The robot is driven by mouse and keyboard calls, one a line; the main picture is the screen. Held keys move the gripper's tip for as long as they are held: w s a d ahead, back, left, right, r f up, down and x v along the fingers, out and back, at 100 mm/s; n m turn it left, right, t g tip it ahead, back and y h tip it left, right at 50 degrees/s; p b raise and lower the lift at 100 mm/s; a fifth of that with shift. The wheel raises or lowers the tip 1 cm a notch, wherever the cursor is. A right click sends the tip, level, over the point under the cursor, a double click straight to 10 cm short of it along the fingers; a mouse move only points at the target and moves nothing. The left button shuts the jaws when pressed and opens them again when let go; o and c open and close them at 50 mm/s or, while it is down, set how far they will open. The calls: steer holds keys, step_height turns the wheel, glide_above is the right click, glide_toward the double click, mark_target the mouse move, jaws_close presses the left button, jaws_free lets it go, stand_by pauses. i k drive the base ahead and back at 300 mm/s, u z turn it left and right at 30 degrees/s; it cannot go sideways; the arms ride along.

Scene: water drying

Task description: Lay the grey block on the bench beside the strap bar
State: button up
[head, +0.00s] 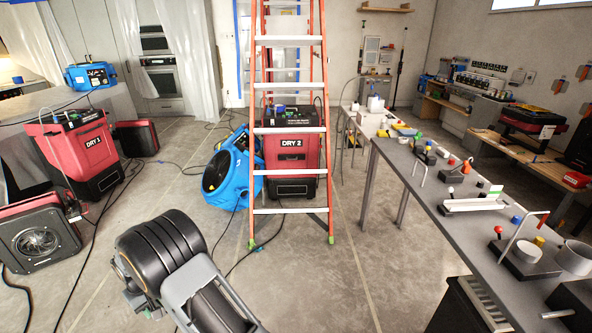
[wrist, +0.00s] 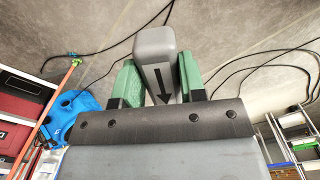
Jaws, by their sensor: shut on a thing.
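The grey block (wrist: 155,42), marked with a black arrow, is between the two green fingers of my gripper (wrist: 158,76) in the wrist view. My gripper is shut on it and holds it above the concrete floor. In the head view my arm is at the bottom, left of the bench, and the block and fingers cannot be made out. The long grey bench (head: 423,190) runs along the right of the head view. A long pale bar-like piece (head: 474,204) lies on it among small fittings; I cannot tell whether this is the strap bar.
An orange stepladder (head: 322,110) stands in front of a red DRY 2 dryer (head: 290,155) and a blue blower (head: 226,172). Red dryer DRY 1 (head: 78,160) stands at the left. Black cables cross the floor. Several knobs and a white cup (head: 574,257) crowd the bench's near end.

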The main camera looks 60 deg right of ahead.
mark_target(409, 168)
steer(key=z, duration=2.3)
steer(key=i, duration=2.2)
steer(key=z, duration=0.05)
